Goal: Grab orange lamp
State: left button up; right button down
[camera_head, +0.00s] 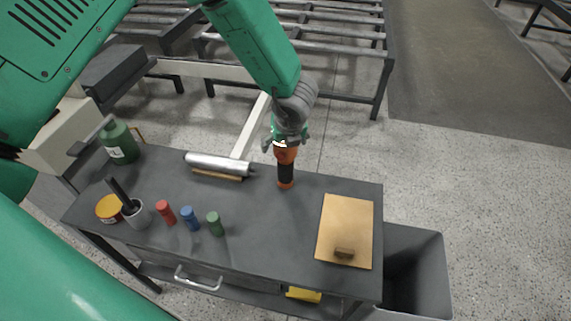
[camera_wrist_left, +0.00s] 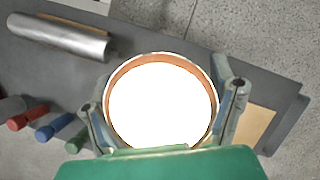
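The orange lamp (camera_head: 285,155) stands upright at the back edge of the dark workbench, with an orange head, black middle and orange foot. My left gripper (camera_head: 286,141) is right above it, pointing down, with its fingers spread around the lamp's head. In the left wrist view the lamp's bright round face (camera_wrist_left: 162,103) fills the space between the two fingers (camera_wrist_left: 165,105). The fingers look open, one on each side of the lamp; whether they touch it is hard to tell. My right gripper is not in view.
On the workbench (camera_head: 262,225) are a metal roll (camera_head: 219,163), a green bottle (camera_head: 119,142), a cup (camera_head: 137,214), a yellow-orange tin (camera_head: 109,208), red (camera_head: 166,212), blue (camera_head: 190,217) and green (camera_head: 215,223) cylinders, and a wooden board (camera_head: 346,225). A grey bin (camera_head: 428,270) stands at right.

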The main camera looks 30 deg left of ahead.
pick_arm(q)
jog(key=c, duration=1.6)
jog(key=shift+d, duration=0.15)
jog(key=shift+s, duration=0.1)
